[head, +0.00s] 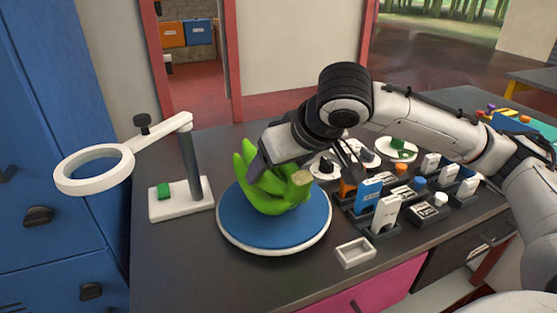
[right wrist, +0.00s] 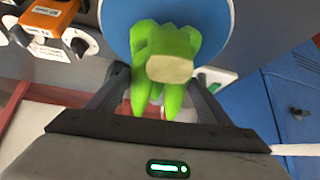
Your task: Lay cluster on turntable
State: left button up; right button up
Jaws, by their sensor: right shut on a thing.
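A bright green banana-like cluster (head: 272,200) with a pale cut stem end is over the blue round turntable (head: 240,226) with a white rim. My right gripper (head: 259,168) comes in from above right and is shut on the cluster. In the right wrist view the cluster (right wrist: 165,55) sits between the two dark fingers, its cut end facing the camera, with the turntable (right wrist: 120,22) behind it. The cluster looks very low over or touching the disc; I cannot tell which. Part of it is hidden by the gripper. My left gripper is not in view.
A white ring magnifier (head: 95,170) on a post stands left of the turntable. A small white tray (head: 355,252) lies at front right. Several blocks and holders, including a blue one (head: 368,194), crowd the right side. The dark counter front left is clear.

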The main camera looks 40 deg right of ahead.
jog(key=shift+w+f, duration=0.1)
jog(key=shift+f, duration=0.45)
dwell(0.5)
jog(key=o, duration=2.1)
jog(key=shift+f, duration=0.25)
jog(key=p+v, duration=0.1)
jog(key=v, duration=0.9)
jog(key=shift+w, duration=0.15)
jog(key=shift+s+r, duration=0.3)
